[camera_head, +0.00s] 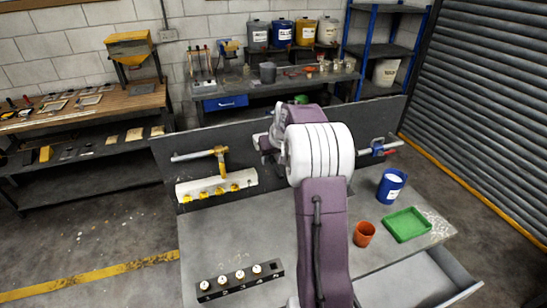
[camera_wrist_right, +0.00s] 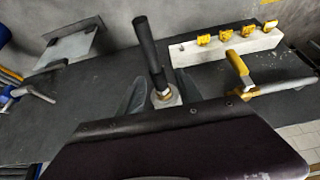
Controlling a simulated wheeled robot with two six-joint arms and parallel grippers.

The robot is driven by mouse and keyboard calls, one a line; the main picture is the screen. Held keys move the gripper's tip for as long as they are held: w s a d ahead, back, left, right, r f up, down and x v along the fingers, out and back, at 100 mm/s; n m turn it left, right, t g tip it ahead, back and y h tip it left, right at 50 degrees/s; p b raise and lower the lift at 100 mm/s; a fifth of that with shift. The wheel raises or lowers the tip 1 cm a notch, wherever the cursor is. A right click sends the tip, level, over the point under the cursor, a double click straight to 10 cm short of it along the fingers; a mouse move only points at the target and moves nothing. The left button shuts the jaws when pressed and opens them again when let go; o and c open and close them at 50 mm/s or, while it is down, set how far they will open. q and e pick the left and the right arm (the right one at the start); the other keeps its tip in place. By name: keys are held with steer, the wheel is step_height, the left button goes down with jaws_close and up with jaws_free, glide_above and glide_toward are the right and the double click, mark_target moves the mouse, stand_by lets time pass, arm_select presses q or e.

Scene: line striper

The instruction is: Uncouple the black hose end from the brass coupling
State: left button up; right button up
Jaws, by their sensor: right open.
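In the right wrist view the black hose end (camera_wrist_right: 149,46) is a dark, slightly tilted cylinder. My right gripper (camera_wrist_right: 160,92) is open, with one grey finger on each side of the coupling. I cannot tell whether either finger touches it. In the head view my purple and white right arm hides the hose, the coupling and most of the gripper. My left gripper is not in view.
A pipe with a yellow valve (camera_head: 220,158) and a white manifold (camera_head: 216,187) are left of my arm. A labelled block with white knobs (camera_head: 240,281) lies in front. An orange cup (camera_head: 364,234), a green tray (camera_head: 406,224) and a blue can (camera_head: 391,186) stand right.

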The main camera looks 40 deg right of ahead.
mark_target(277, 169)
jaws_close()
steer(key=shift+s+f, duration=0.15)
steer(key=shift+s, duration=0.05)
steer(key=shift+s+a+b, duration=0.1)
steer(key=shift+b, duration=0.25)
steer(key=shift+s+a, duration=0.1)
steer(key=shift+s, duration=0.25)
steer(key=shift+s+a+b, duration=0.1)
steer(key=shift+s+b, duration=0.2)
steer(key=shift+b, duration=0.2)
steer(key=shift+s+a+b, duration=0.25)
steer(key=shift+s+b, duration=0.2)
steer(key=shift+s, duration=0.3)
steer(key=shift+s+a+b, duration=0.25)
steer(key=shift+s+b, duration=0.15)
steer(key=shift+s, duration=0.35)
